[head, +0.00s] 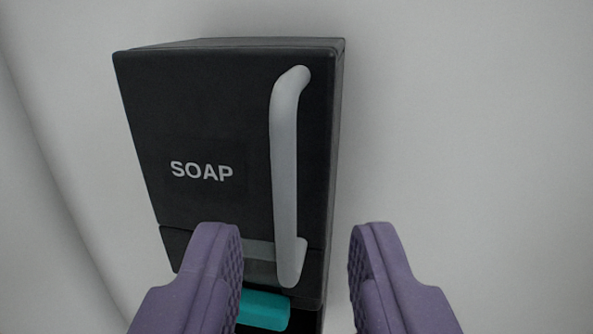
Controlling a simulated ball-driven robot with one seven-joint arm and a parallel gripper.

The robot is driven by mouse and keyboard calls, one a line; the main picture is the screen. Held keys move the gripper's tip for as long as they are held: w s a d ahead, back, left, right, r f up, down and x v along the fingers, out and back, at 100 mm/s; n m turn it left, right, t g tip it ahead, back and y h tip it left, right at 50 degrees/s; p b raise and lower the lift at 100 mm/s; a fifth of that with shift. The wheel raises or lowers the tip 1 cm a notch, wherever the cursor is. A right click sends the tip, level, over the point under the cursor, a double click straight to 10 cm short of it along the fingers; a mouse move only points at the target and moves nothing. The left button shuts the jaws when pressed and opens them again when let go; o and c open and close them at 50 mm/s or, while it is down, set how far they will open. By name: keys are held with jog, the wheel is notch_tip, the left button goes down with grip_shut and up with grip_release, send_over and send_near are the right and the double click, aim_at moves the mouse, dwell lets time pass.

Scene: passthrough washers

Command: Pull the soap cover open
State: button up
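The soap cover (200,115) is a black box front marked "SOAP" in white letters, and it looks shut. Its grey handle (285,150) is an upright bar along the right side of the cover. My gripper (295,235) is open, with two purple textured fingers in the lower part of the head view. The left finger overlaps the lower part of the dispenser, and the right finger is in front of the wall, right of the dispenser. The handle's lower end shows between the fingers, with no visible contact. The dispenser's lower left part is hidden behind the left finger.
A teal piece (263,310) shows at the bottom of the dispenser, partly hidden by the left finger. The pale wall (480,120) to the right is bare. A curved edge runs down the far left of the view.

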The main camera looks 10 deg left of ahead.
aim_at(285, 201)
jog(key=w, duration=0.1)
jog(key=w+a, duration=0.1)
jog(key=w, duration=0.1)
jog(key=shift+f, duration=0.2)
jog(key=shift+w+r, duration=0.1)
jog(key=shift+w, duration=0.5)
jog(key=shift+a, duration=0.1)
jog(key=shift+c, duration=0.2)
grip_shut()
dwell(0.4)
